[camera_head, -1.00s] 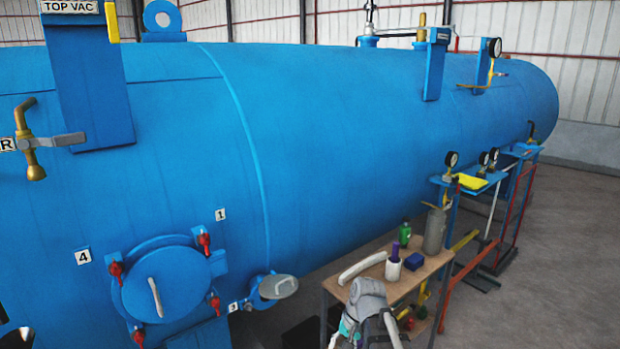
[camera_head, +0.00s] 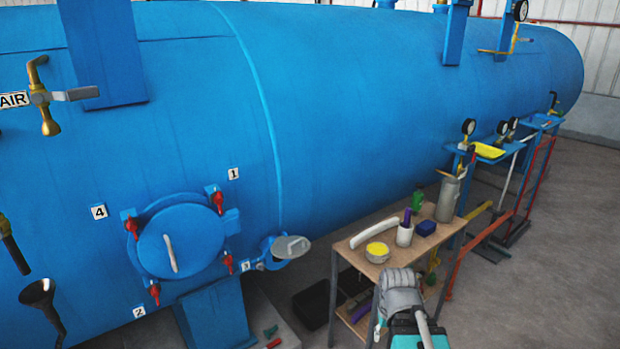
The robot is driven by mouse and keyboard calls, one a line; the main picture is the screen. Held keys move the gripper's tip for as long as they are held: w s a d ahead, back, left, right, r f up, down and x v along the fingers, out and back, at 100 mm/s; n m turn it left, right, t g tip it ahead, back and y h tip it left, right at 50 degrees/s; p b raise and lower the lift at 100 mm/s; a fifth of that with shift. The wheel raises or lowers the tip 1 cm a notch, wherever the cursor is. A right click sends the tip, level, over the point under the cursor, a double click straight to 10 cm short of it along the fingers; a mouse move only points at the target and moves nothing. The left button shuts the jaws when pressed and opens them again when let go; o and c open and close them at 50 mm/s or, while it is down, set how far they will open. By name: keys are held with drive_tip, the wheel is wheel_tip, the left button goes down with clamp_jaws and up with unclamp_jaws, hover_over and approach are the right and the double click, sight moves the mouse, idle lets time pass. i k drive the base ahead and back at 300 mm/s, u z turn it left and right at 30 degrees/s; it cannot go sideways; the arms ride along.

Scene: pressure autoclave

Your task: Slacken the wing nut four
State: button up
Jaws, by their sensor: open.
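Wing nut four is the red wing nut (camera_head: 132,227) beside the white label "4" (camera_head: 99,212), at the upper left of the round blue hatch cover (camera_head: 182,240) on the vessel. Other red wing nuts sit round the cover: one at the upper right (camera_head: 217,200) near label "1", one at the lower right (camera_head: 228,264) near label "3", and one at the lower left (camera_head: 155,292) near label "2". A grey bar handle (camera_head: 170,253) is on the cover. I cannot make out how tight any nut is.
A brass valve (camera_head: 43,97) with a grey lever is at left, above a black funnel (camera_head: 40,294). Grey floor (camera_head: 560,240) is clear at right.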

sight(132, 226)
drive_tip(key=u, duration=1.5)
